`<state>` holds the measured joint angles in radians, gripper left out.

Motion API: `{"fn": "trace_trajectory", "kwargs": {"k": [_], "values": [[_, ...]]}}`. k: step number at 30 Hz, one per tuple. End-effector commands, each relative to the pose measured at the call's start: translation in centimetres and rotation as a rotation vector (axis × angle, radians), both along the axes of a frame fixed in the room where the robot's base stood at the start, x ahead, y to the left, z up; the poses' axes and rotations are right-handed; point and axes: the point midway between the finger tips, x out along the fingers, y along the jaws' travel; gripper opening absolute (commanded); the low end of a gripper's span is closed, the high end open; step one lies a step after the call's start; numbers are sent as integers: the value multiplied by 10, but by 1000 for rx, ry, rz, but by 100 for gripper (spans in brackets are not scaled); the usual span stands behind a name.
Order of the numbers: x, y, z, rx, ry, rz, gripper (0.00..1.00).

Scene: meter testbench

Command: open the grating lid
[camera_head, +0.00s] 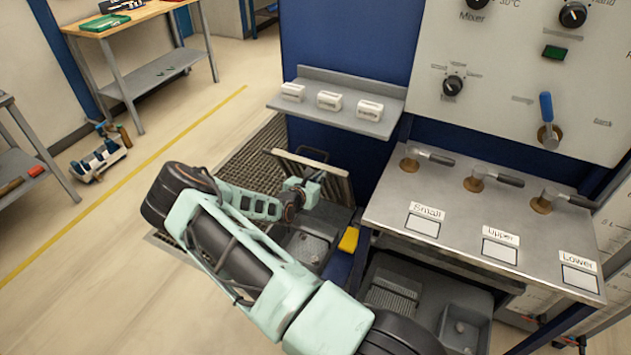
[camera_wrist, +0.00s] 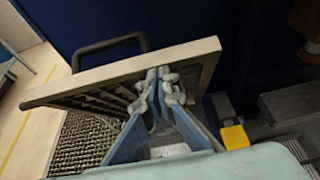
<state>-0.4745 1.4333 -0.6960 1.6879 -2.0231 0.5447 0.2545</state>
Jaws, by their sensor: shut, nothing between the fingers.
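The grating lid (camera_head: 335,180) is a slatted panel with a pale frame, raised and tilted up beside the blue cabinet in the head view. In the wrist view the lid (camera_wrist: 100,88) spans the middle, its pale edge sloping up to the right. A dark loop handle (camera_wrist: 112,45) shows behind that edge. My gripper (camera_wrist: 160,90) has its fingertips close together with nothing between them. They overlap the lid's near slatted face; I cannot tell whether they touch it. In the head view my gripper (camera_head: 314,177) is at the lid, partly hidden by my arm.
An open compartment (camera_head: 308,246) lies below the lid. A yellow block (camera_head: 349,239) sits at its right, also in the wrist view (camera_wrist: 235,137). The shelf with white parts (camera_head: 345,120) overhangs behind. The steel panel with levers (camera_head: 470,205) stands at right.

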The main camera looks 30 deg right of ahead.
Motion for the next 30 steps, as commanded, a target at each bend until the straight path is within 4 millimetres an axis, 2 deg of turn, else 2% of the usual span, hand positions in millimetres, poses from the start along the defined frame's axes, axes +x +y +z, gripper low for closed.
{"fn": "trace_trajectory", "kwargs": {"k": [1,4,15,21,30], "values": [[5,-8,12,20,9,-5,0],[15,-21,19,56,36,-6,0],[45,-59,33,115,88,-2,0],[54,-69,37,115,90,0,0],[56,-72,38,115,91,0,0]]}}
